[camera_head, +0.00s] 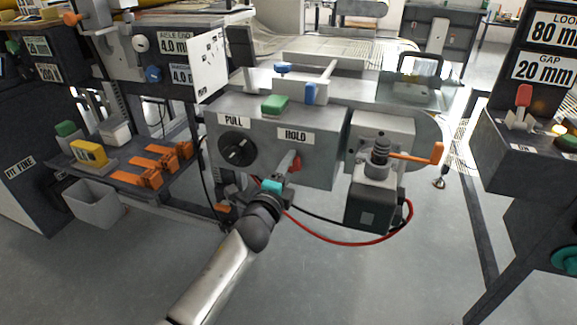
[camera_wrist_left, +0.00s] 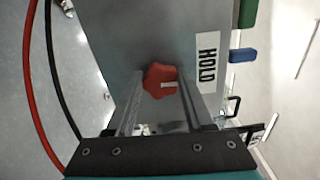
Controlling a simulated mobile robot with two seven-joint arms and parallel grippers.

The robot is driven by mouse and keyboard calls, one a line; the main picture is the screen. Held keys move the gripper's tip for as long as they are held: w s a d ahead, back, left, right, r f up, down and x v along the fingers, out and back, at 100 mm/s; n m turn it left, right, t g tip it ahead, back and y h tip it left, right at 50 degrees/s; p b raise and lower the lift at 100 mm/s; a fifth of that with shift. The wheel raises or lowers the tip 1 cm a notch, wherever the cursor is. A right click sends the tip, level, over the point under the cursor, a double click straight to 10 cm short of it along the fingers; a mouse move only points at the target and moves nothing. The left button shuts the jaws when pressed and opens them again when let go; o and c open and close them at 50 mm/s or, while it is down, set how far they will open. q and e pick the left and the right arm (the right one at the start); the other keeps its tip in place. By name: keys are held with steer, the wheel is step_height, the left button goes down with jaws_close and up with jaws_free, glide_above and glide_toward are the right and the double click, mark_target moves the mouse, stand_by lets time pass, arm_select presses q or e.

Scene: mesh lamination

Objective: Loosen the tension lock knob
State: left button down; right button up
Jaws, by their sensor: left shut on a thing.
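The red tension lock knob (camera_head: 297,164) sits on the front of the grey machine box, below the HOLD label (camera_head: 293,135). In the left wrist view the lobed red knob (camera_wrist_left: 157,76) shows a small pale mark and lies between the fingertips. My left gripper (camera_head: 288,164) reaches it from the front and is shut on it; its two fingers also show in the left wrist view (camera_wrist_left: 159,98). The fingers hide part of the knob in the head view. My right gripper is not in view.
A black dial (camera_head: 237,149) under the PULL label is left of the knob. A motor with an orange handle (camera_head: 415,157) stands to the right. A red cable (camera_head: 335,240) hangs below. A green button (camera_head: 274,105) and blue tab (camera_head: 310,93) are on top.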

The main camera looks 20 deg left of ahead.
arm_select(q)
steer(key=shift+n, duration=0.5)
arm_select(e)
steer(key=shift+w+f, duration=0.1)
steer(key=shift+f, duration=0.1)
arm_select(q)
steer(key=shift+c, duration=1.4)
jaws_free()
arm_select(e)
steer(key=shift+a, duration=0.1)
arm_select(q)
steer(key=shift+s, duration=0.15)
steer(key=s+p, duration=0.4)
steer(key=s, duration=1.1)
steer(key=shift+a, duration=0.25)
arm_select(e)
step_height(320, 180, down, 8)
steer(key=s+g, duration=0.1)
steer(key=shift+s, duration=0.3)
arm_select(q)
steer(key=shift+f, duration=0.1)
